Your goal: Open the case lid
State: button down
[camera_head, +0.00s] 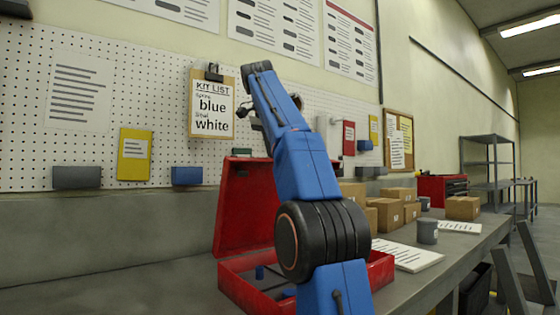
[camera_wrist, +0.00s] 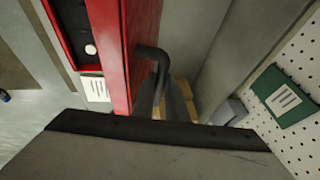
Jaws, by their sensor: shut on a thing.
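The red case (camera_head: 240,292) sits on the bench with its lid (camera_head: 236,205) raised, standing close to upright and leaning slightly back. In the wrist view the lid (camera_wrist: 112,50) shows edge-on as a red panel, with a black bent handle (camera_wrist: 152,53) on its edge. My gripper (camera_wrist: 165,98) is shut on this handle. In the head view my blue arm covers much of the case and the lid's right side, and my fingertips cannot be made out.
A pegboard wall (camera_head: 90,150) stands behind the lid, with a kit list clipboard (camera_head: 211,105) reading blue and white. The bench left of the case is clear.

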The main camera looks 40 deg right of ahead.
jog(key=shift+w+f, duration=0.1)
jog(key=shift+w, duration=0.6)
jog(key=c, duration=1.8)
grip_release()
jog(key=shift+s, duration=0.1)
jog(key=shift+o, duration=0.2)
